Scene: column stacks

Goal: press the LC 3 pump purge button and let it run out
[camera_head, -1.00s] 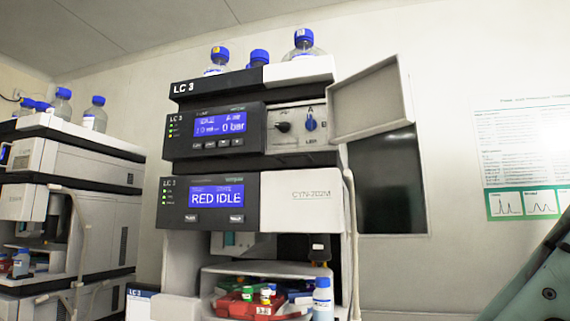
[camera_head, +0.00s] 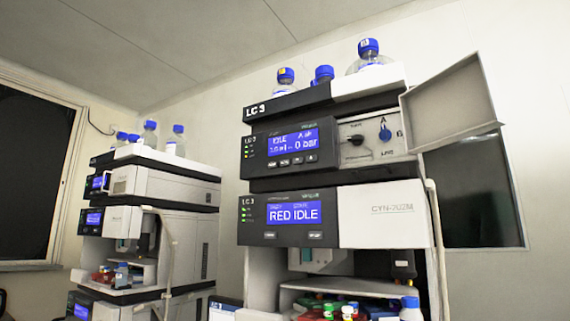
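The LC 3 stack (camera_head: 330,190) stands right of centre in the head view. Its pump module (camera_head: 282,144) has a blue display reading IDLE and 0 bar, with a row of small buttons (camera_head: 291,161) below the display. Which of them is purge is too small to read. The panel's door (camera_head: 455,103) is swung open to the right. My gripper is not in view.
Blue-capped bottles (camera_head: 369,58) stand on top of the LC 3 stack. An open bay with coloured vials (camera_head: 347,311) is at its bottom. A second stack (camera_head: 165,190) stands to the left. A tube (camera_head: 436,240) runs down the right side.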

